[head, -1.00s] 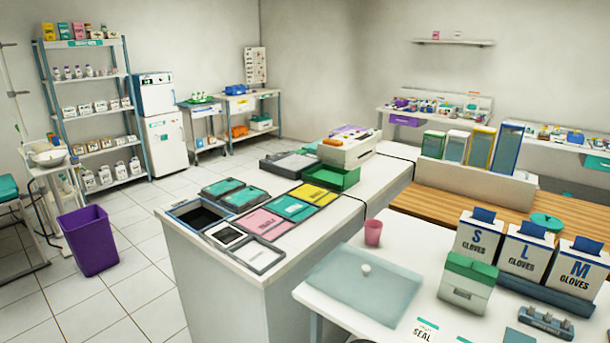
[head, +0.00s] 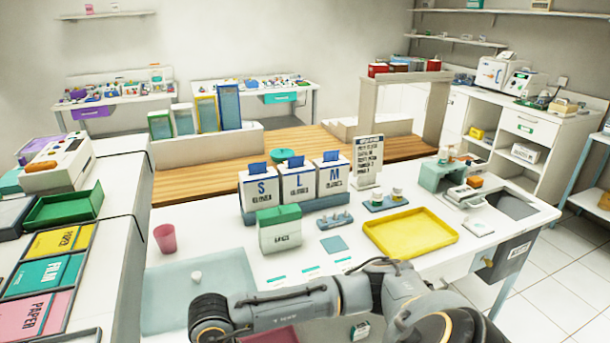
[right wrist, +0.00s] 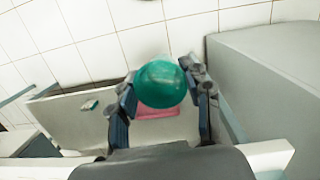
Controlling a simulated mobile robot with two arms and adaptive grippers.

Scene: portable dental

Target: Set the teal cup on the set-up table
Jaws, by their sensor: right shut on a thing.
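The teal cup (right wrist: 160,84) shows in the right wrist view, between the two fingers of my right gripper (right wrist: 165,95), which is shut on it. Below the cup are a pink thing (right wrist: 158,112) and a pale surface. In the head view my right arm crosses the near edge of the white table (head: 375,265), which I take for the set-up table; its gripper and the cup are not visible there. My left gripper is in neither current view.
The white table bears a pink cup (head: 165,238), a pale translucent mat (head: 170,300), a green-lidded box (head: 280,230), glove boxes (head: 296,188) and a yellow tray (head: 410,233). A teal bowl (head: 287,155) sits behind the glove boxes. Bare tabletop shows around the small blue square (head: 334,244).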

